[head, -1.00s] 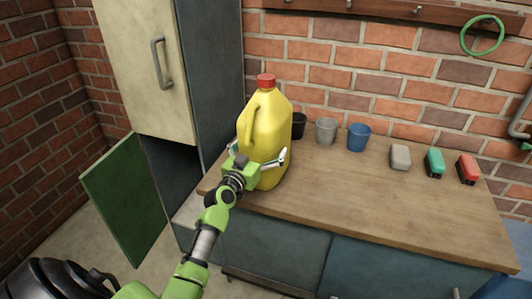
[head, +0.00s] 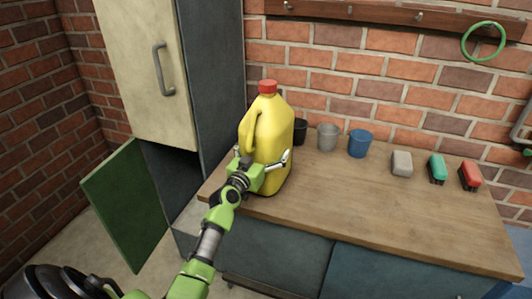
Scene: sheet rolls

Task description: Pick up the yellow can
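The yellow can (head: 270,135) is a large jug with a red cap and a side handle. It stands upright near the left end of the wooden workbench (head: 400,218). My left gripper (head: 263,162) is at the lower half of the can, on its near side. Its fingers are spread wide, one towards the can's left side and one across its right front. I cannot see whether the fingertips touch the can. The can hides part of the left finger. My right gripper is not in view.
A black cup (head: 300,131), a grey bucket (head: 327,138) and a blue bucket (head: 359,144) stand behind the can to the right. Grey, green and red brushes (head: 470,175) lie farther right. A tall cabinet (head: 205,75) rises at left, its lower green door (head: 128,205) open. The bench front is clear.

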